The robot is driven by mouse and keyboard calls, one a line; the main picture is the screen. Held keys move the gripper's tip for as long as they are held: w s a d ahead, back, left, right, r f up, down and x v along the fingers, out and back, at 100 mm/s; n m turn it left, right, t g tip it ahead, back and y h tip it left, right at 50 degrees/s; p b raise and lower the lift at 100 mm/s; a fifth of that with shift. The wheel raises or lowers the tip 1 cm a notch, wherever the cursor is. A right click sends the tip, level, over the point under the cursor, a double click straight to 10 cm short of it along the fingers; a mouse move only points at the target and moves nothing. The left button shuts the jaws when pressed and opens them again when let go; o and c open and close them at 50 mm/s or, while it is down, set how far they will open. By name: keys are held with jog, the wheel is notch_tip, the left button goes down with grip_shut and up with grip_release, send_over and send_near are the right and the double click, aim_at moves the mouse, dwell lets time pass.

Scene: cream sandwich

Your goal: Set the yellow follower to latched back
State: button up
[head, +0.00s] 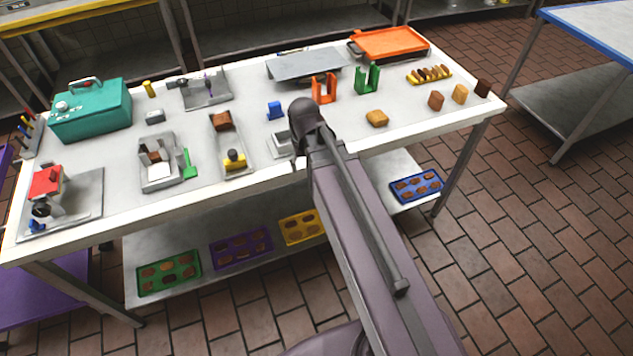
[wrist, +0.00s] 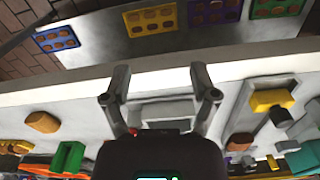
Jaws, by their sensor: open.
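The yellow follower (head: 235,163) is a small yellow block with a dark knob, near the front end of a narrow metal tray (head: 241,173). A brown bread piece (head: 221,121) lies at the tray's far end, apart from the follower. In the wrist view the yellow follower (wrist: 272,100) is at the right. Its latch is too small to make out. My gripper (wrist: 162,92) is open, its fingers over the table's front edge and apart from the follower. In the head view my arm hides most of the gripper.
A grey metal piece (wrist: 166,110) shows between and beyond my fingers. Orange (head: 324,88) and green (head: 368,77) holders stand to the right.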

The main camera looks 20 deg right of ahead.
jog(key=shift+s+d+f+b, duration=0.25)
jog(key=shift+s+d+f, duration=0.05)
jog(key=shift+s, duration=0.45)
jog(key=shift+s+d+f+b, duration=0.2)
jog(key=shift+s+d+f, duration=0.1)
jog(key=shift+s, duration=0.45)
jog(key=shift+s+d+f+b, duration=0.25)
jog(key=shift+s+d+f, duration=0.05)
jog(key=shift+s, duration=0.45)
